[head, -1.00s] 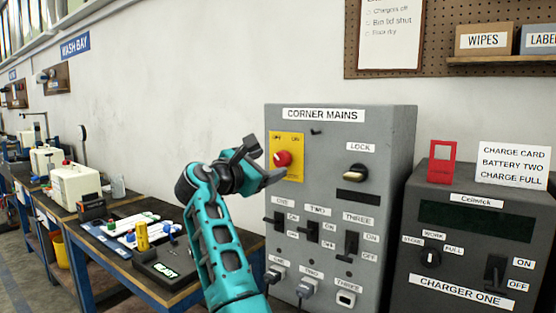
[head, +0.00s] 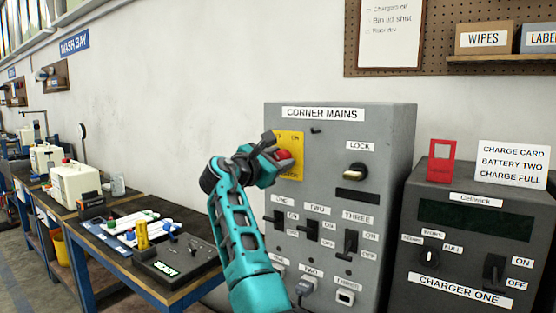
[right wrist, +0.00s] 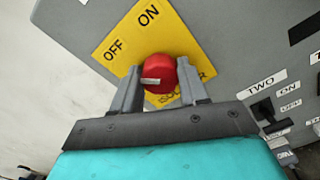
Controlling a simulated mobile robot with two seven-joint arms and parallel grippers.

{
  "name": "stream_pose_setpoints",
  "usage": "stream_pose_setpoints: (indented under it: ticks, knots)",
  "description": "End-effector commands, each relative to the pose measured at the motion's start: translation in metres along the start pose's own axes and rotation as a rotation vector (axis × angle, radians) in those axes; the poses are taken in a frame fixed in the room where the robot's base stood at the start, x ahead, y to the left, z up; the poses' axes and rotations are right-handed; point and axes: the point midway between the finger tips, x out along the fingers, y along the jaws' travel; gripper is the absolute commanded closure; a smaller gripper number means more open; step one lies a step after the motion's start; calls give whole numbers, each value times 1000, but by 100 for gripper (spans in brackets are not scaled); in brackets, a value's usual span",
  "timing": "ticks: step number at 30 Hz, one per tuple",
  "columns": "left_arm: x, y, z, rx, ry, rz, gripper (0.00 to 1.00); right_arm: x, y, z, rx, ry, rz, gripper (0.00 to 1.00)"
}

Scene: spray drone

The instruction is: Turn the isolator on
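The isolator is a red rotary knob (head: 284,158) on a yellow plate (head: 291,173) at the upper left of the grey CORNER MAINS box (head: 395,160). In the right wrist view the red knob (right wrist: 160,74) sits below the words OFF and ON on the tilted yellow plate (right wrist: 120,42). Its pale mark points left in that view, nearer OFF than ON. My right gripper (head: 272,152) is at the knob. In the right wrist view its fingers (right wrist: 161,88) stand on either side of the knob and appear to touch it. My left gripper is not in view.
Below the knob are rocker switches ONE, TWO (head: 312,227) and THREE, with plugs under them. A LOCK key switch (head: 355,173) is to the right. The CHARGER ONE box (head: 475,245) stands further right. A workbench with tools (head: 165,262) is at the left.

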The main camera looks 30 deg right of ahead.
Motion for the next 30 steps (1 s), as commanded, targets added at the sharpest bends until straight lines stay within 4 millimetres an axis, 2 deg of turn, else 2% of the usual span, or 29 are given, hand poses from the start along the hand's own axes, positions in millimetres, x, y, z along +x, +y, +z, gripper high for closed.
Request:
stream_pose_setpoints:
  ticks: [1,9,20,30]
  knots:
    - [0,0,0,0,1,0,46,0,0,0,0,0,0,64]
    - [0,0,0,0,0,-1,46,0,0,0,-1,0,0,87]
    - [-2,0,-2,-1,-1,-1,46,0,0,0,72,0,0,87]
    - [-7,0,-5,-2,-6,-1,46,0,-1,0,335,-2,0,87]
